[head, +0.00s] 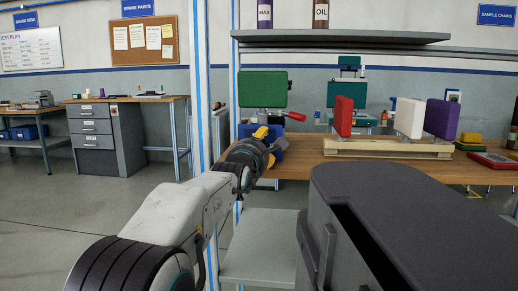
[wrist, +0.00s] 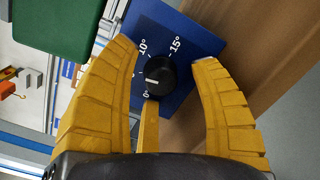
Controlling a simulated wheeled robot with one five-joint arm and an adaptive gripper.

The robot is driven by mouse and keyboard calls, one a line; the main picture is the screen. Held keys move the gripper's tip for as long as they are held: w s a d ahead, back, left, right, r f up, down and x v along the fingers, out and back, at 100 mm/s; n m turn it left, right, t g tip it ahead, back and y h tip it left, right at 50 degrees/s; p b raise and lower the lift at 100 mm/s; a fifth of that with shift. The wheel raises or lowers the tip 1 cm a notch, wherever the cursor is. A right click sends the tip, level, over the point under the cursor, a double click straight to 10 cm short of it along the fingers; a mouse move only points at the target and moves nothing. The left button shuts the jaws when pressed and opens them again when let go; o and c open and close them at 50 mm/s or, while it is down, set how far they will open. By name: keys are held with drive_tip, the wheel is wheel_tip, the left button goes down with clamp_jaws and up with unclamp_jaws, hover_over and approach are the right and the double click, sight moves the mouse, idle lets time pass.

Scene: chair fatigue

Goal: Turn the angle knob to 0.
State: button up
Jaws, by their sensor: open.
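The angle knob is a round black knob (wrist: 160,76) on a blue panel (wrist: 190,40), seen in the wrist view. Its white mark points left, toward a label partly hidden by my left finger. The labels 10° and 15° show above it, and a 0 shows at its lower left. My gripper (wrist: 165,57) is open, with yellow fingers on either side of the knob and a third finger below it. No clear contact shows. In the head view my gripper (head: 264,136) is at the blue box (head: 277,152) under a green pad (head: 262,89); the knob is hidden there.
The blue box stands at the left end of a wooden bench (head: 400,173). A red-handled part (head: 295,116) sticks out beside the green pad. Red (head: 343,116), white (head: 408,117) and purple (head: 441,118) pads stand on a pale wooden rack (head: 385,150) further right.

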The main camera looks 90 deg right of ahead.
drive_tip(key=shift+o, duration=0.2)
drive_tip(key=shift+d, duration=0.1)
drive_tip(key=shift+r, duration=0.1)
clamp_jaws()
idle(0.4)
